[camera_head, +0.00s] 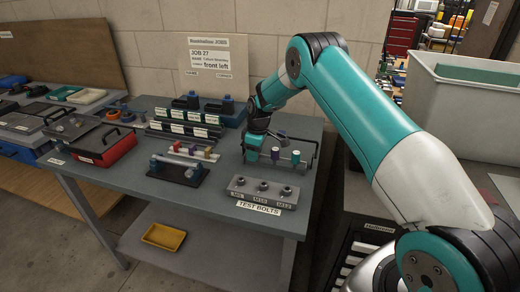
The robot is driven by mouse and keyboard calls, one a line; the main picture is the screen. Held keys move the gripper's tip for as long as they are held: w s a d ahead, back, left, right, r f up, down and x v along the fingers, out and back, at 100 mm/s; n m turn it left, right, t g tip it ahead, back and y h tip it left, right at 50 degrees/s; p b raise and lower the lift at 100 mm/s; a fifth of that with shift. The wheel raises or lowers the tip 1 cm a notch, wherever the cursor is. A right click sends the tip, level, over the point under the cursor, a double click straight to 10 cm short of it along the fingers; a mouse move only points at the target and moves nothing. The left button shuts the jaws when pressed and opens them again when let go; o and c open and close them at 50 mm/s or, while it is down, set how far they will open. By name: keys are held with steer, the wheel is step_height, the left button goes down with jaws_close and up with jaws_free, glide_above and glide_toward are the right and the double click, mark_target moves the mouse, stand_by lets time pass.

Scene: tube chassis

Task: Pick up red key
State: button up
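A small holder (193,153) with colored pieces stands near the middle of the bench (125,167). One small reddish piece (178,147) shows at its left end, next to purple and yellow ones. It is too small to tell whether it is the red key.
A grey block labelled TEST BOLTS (262,190) sits at the front right edge. A dark stand (179,170) lies left of it. A labelled rack (190,120) is behind, and a red case (103,145) is on the left. A grey bin (465,105) stands right of my arm.

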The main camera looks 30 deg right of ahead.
steer(key=c, duration=0.5)
steer(key=shift+r, duration=0.1)
